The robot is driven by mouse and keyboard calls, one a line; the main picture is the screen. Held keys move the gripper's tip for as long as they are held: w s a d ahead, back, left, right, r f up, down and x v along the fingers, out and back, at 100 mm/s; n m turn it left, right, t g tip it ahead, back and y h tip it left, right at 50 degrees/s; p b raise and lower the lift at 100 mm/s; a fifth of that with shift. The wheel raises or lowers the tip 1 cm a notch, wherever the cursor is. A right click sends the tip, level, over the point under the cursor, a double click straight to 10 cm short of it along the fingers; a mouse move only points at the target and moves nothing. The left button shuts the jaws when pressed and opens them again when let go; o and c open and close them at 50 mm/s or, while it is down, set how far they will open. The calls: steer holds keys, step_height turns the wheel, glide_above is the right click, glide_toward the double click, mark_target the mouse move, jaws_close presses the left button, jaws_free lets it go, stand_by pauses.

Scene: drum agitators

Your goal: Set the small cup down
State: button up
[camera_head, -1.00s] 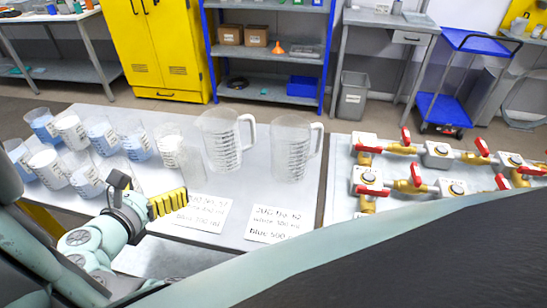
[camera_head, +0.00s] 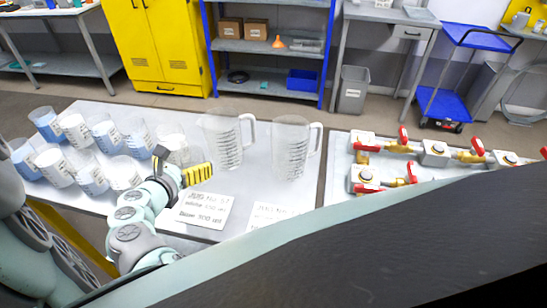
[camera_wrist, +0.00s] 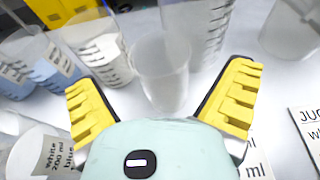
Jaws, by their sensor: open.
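The small cup (camera_wrist: 163,75) is clear, looks empty and stands upright on the table in the wrist view. My gripper (camera_wrist: 160,88) is open, with a yellow ribbed finger to each side of the cup; a gap shows on both sides. In the head view my gripper (camera_head: 188,164) is at the table's front left, and the cup (camera_head: 188,154) is partly hidden behind it. I cannot tell the exact height of the fingers above the tabletop.
Several labelled cups of white or blue contents (camera_head: 100,130) crowd the table's left. Two clear jugs (camera_head: 228,140) (camera_head: 291,148) stand to the right, with printed cards (camera_head: 204,209) (camera_head: 265,215) in front. Red-handled valves (camera_head: 400,150) are on the right-hand table.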

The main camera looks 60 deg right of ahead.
mark_target(197, 150)
steer(key=shift+p+x, duration=0.35)
steer(key=shift+x, duration=2.3)
steer(key=shift+d+r, duration=0.1)
steer(key=shift+r, duration=0.05)
steer(key=shift+c, duration=0.2)
steer(key=c, duration=0.8)
steer(key=shift+c, duration=0.8)
steer(key=shift+r, duration=0.15)
